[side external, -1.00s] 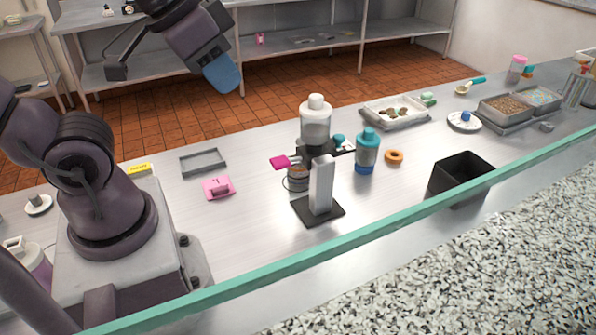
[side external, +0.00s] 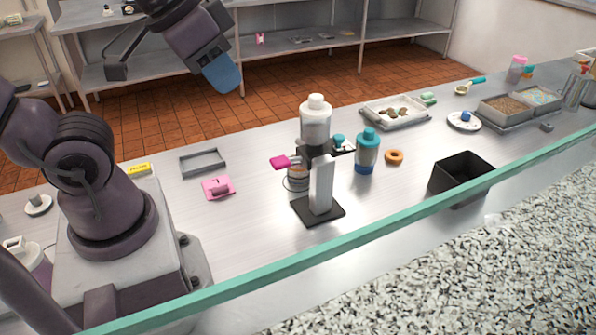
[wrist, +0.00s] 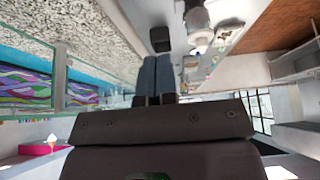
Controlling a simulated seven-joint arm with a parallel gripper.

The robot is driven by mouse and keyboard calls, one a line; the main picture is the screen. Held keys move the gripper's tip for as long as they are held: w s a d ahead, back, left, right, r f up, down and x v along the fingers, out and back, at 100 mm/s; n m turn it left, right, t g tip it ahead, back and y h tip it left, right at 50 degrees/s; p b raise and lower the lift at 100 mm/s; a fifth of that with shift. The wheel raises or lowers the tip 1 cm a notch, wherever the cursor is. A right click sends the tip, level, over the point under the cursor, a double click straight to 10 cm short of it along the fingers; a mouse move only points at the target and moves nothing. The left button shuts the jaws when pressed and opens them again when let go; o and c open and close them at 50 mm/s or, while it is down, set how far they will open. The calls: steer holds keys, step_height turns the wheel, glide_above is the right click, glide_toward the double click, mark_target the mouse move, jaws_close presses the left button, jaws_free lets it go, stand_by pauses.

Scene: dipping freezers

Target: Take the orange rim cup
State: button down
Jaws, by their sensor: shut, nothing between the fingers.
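My gripper (side external: 222,75) is high above the back left of the counter, far from the cups, with its blue fingers together and empty. The fingers (wrist: 156,78) also show closed in the wrist view. A small cup (side external: 297,176) with what looks like an orange-brown rim sits low at the dispenser, partly hidden by its stand and a wire ring. I cannot tell for sure that it is the orange rim cup.
The dispenser's grey stand (side external: 321,190) rises mid-counter. A black bin (side external: 461,178) is near the front glass edge (side external: 380,229). A pink item (side external: 218,187) and a grey tray (side external: 203,162) lie at left. Metal trays (side external: 507,108) stand at far right.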

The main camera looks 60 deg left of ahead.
stand_by(0.3)
steer(key=shift+c, duration=1.1)
jaws_free()
